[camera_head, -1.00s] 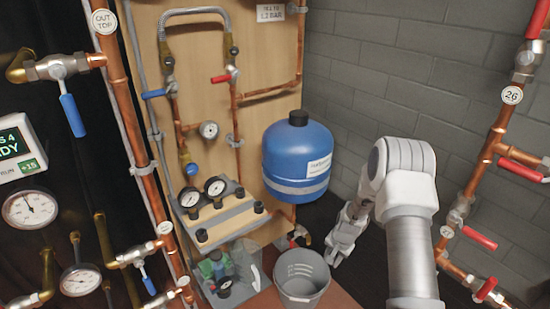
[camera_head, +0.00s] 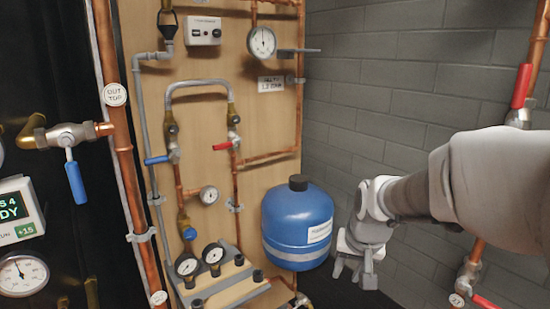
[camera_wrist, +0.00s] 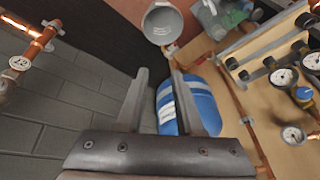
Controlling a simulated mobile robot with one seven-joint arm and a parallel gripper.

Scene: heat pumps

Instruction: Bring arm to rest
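My gripper (camera_head: 358,266) is at the right of the blue tank in the head view, with its fingers pointing down. In the wrist view my gripper (camera_wrist: 160,95) shows two grey fingers spread apart with nothing held between them. The blue tank (camera_head: 297,225) with a black cap hangs by the wooden panel. In the wrist view the blue tank (camera_wrist: 205,98) lies behind the right finger and is partly hidden by it. I cannot tell the exact gap between tank and gripper.
The wooden panel (camera_head: 210,75) carries copper pipes, gauges and valves. A copper pipe with a red handle (camera_head: 522,85) stands at the right. A grey bucket (camera_wrist: 162,24) shows in the wrist view. The grey brick wall (camera_head: 400,65) is bare behind my arm.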

